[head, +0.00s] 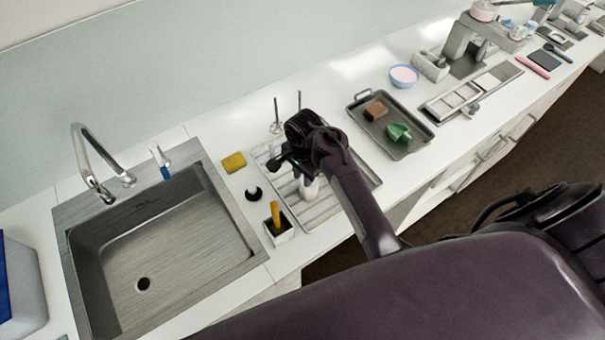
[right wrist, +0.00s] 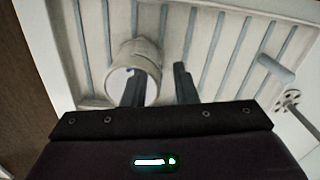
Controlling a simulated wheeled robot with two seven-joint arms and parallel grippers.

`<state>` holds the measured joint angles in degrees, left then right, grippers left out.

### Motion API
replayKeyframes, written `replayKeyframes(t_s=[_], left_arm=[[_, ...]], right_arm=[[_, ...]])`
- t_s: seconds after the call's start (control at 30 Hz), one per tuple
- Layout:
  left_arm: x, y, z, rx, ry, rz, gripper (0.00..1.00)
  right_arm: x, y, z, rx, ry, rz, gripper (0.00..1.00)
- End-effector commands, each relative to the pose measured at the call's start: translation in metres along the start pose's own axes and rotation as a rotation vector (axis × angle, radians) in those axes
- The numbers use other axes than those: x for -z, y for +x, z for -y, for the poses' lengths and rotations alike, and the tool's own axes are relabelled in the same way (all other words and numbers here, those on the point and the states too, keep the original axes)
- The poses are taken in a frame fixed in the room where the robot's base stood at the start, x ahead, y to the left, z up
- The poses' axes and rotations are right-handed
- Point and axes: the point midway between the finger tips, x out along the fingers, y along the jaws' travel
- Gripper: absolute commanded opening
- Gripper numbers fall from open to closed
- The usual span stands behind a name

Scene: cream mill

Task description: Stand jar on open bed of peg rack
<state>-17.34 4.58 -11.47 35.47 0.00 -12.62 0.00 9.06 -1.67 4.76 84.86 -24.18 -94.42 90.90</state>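The pale peg rack (head: 322,212) lies on the counter right of the sink, with grey slats across its bed. It fills much of the right wrist view (right wrist: 212,50). A white jar (head: 309,188) appears to stand upright on the bed, partly hidden by my right arm. My right gripper (right wrist: 160,85) is open above the rack. One finger overlaps the jar's mouth; whether it is inside cannot be told. The other finger is right of the jar, with a gap. My left gripper is not in view.
The sink (head: 160,240) is left of the rack. A grey tray (head: 415,145) with brown and green items lies to the right.

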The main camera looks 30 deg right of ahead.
Motion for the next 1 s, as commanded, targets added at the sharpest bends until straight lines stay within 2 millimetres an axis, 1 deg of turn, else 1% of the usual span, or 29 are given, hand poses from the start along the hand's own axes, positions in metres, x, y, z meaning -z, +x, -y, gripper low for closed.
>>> replayKeyframes(t_s=[0.17, 0.27, 0.33, 0.47, 0.6, 0.77, 0.8, 0.9, 1.0], left_arm=[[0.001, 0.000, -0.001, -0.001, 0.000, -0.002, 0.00], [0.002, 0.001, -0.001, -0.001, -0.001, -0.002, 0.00], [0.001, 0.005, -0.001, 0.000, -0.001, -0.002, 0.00], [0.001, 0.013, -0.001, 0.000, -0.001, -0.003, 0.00], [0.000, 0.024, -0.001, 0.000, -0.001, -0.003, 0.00], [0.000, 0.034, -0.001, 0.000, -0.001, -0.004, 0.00], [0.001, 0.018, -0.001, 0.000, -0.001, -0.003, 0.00], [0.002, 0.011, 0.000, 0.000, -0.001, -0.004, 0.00], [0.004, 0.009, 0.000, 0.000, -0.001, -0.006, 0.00]], right_arm=[[0.000, -0.001, 0.000, 0.001, 0.000, 0.000, 0.26], [0.000, -0.006, 0.001, 0.003, 0.000, -0.001, 0.26], [-0.001, -0.013, 0.002, 0.005, 0.001, 0.000, 0.26], [0.000, -0.037, 0.002, 0.008, 0.001, -0.001, 0.26], [0.000, -0.069, 0.002, 0.008, 0.001, -0.002, 0.26], [0.000, -0.101, 0.001, 0.006, -0.001, 0.000, 0.26], [0.000, -0.113, 0.000, 0.001, 0.000, 0.000, 0.26], [0.000, -0.121, 0.000, -0.001, -0.001, -0.001, 0.26], [0.000, -0.124, 0.000, -0.001, 0.000, 0.000, 0.26]])
